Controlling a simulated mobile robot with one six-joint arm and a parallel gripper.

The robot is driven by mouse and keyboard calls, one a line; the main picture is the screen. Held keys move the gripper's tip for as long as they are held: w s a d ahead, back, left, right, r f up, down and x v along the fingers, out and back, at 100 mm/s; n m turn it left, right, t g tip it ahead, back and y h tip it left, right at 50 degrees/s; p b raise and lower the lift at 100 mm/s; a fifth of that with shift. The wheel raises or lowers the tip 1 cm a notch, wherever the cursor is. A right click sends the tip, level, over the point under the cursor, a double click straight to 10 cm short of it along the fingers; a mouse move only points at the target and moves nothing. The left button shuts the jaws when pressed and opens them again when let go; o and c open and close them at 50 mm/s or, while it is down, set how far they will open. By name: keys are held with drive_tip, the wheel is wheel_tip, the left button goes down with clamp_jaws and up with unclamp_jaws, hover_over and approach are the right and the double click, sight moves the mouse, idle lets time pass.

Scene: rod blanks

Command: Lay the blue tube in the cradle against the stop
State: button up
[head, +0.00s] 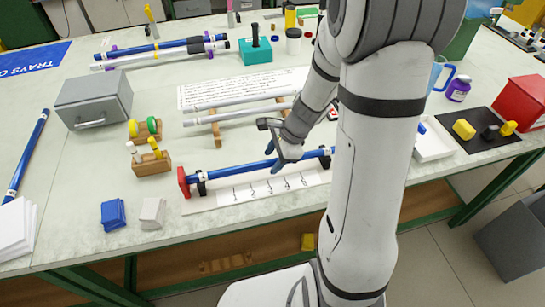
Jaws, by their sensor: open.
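A blue tube (245,169) lies across the black supports of the cradle (201,187), on a white base with a printed scale. The red stop (184,183) stands at the cradle's left end. The tube's left end is close to the stop; I cannot tell if they touch. My gripper (283,154) is at the tube's middle, its jaws open around or just above it. The arm hides part of the tube's right half. Another blue tube (27,152) lies at the table's left edge, and one more (140,51) rests on purple supports at the back.
Grey tubes (235,119) rest on wooden supports behind the cradle. A grey box (93,100), a wooden block with small tools (153,164), and blue and whitish blocks (113,214) stand left of it. A white tray (432,143) and red box (520,102) are at right.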

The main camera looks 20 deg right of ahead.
drive_tip(key=p+v, duration=0.1)
drive_tip(key=v, duration=0.7)
drive_tip(key=s+a+r+n+h, duration=0.1)
drive_tip(key=s+r+n+h, duration=0.1)
drive_tip(key=s+r+n, duration=0.3)
drive_tip(key=s+a+r+n+t+h, duration=0.1)
drive_tip(key=s+r+n, duration=0.3)
drive_tip(key=s+n, duration=0.4)
drive_tip(key=shift+s+a+r+n+h, duration=0.3)
drive_tip(key=shift+n+h, duration=0.5)
drive_tip(key=shift+n, duration=1.6)
drive_tip(key=shift+w+d+r, duration=0.1)
drive_tip(key=shift+d, duration=0.05)
